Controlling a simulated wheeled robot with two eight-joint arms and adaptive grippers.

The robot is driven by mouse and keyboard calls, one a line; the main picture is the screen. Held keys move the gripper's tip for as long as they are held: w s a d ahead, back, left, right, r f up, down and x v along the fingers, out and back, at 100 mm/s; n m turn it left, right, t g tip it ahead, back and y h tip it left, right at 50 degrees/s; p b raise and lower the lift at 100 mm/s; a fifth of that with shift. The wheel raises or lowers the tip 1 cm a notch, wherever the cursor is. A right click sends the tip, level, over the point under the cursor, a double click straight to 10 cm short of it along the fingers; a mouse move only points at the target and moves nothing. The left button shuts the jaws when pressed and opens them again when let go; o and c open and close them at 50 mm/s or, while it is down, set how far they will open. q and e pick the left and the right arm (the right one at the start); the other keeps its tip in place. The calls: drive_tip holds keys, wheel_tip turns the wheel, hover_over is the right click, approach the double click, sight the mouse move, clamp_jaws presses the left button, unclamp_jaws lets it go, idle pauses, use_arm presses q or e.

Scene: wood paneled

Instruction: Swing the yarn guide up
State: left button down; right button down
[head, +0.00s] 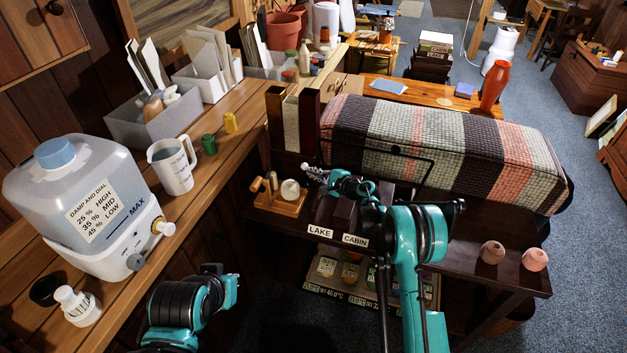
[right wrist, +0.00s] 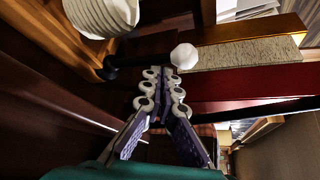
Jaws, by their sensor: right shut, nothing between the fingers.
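A black rod (right wrist: 135,66) with a white faceted knob (right wrist: 184,56) at its end lies just ahead of my right fingertips in the right wrist view; it looks like the yarn guide. It lies low, roughly level, beside a cream ribbed yarn spool (right wrist: 100,14). In the head view a small wooden stand (head: 278,204) holds the round pale spool (head: 290,189); the rod is hard to make out there. My right gripper (head: 309,171) is shut and empty, just right of the stand; its fingertips also show in the right wrist view (right wrist: 160,82). My left gripper does not show, only its arm.
Dark boxes labelled LAKE and CABIN (head: 340,240) sit under my right arm. A humidifier (head: 90,205) stands left.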

drive_tip(key=shift+s+a+f+b, duration=0.1)
drive_tip(key=shift+s+a+b, duration=0.2)
drive_tip(key=shift+s, duration=0.35)
drive_tip(key=shift+s+a+b, duration=0.15)
drive_tip(key=shift+s+b, duration=0.1)
drive_tip(key=shift+s, duration=0.35)
drive_tip(key=shift+s+a+f, duration=0.2)
drive_tip(key=shift+s, duration=0.35)
drive_tip(key=shift+s+a+f+b, duration=0.1)
drive_tip(key=shift+s+b, duration=0.05)
drive_tip(key=shift+b, duration=0.15)
drive_tip(key=v, duration=1.2)
drive_tip(key=shift+d, duration=0.3)
